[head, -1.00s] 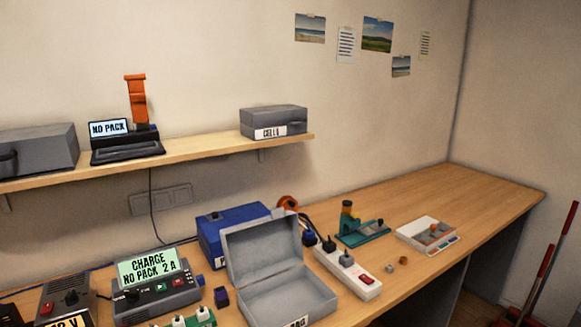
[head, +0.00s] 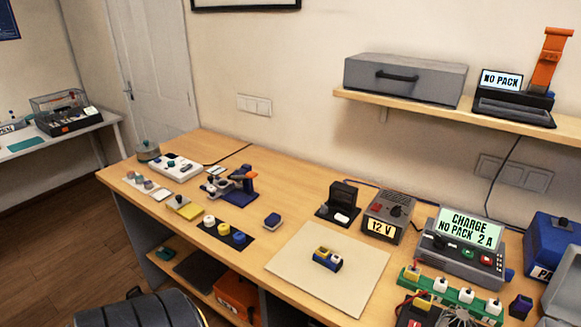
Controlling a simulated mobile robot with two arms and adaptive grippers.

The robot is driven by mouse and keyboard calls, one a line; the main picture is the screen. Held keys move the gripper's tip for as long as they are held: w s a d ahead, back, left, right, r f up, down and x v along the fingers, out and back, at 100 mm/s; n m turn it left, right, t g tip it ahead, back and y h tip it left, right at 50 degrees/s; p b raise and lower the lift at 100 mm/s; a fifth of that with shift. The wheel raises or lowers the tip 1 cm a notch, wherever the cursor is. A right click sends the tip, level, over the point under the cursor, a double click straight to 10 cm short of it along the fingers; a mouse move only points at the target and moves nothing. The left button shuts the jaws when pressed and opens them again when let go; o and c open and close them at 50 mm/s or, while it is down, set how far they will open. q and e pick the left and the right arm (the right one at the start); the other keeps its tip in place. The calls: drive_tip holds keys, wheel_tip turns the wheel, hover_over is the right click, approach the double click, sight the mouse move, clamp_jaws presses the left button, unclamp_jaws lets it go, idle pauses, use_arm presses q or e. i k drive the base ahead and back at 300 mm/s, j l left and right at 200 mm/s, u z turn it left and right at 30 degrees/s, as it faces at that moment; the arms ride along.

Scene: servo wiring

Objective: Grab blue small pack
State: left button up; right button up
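Several small blue items could be the blue small pack, and I cannot tell which one it is. A small blue block with a grey top (head: 272,220) lies on the bench near the middle. A blue and yellow piece (head: 327,259) lies on a cream mat (head: 290,262). Neither of my grippers shows in the head view.
A charger (head: 462,247) reading "NO PACK 2 A", a 12 V supply (head: 388,215) and a green board (head: 450,297) crowd the bench's right. A dark mat (head: 210,241) holds several round pieces. A shelf (head: 450,108) hangs above. A black ribbed object (head: 142,312) is at bottom left.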

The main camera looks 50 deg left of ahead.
sight(322, 255)
drive_tip(key=u, duration=1.35)
drive_tip(key=k+l, duration=0.1)
drive_tip(key=l, duration=1.5)
drive_tip(key=k+u, duration=0.05)
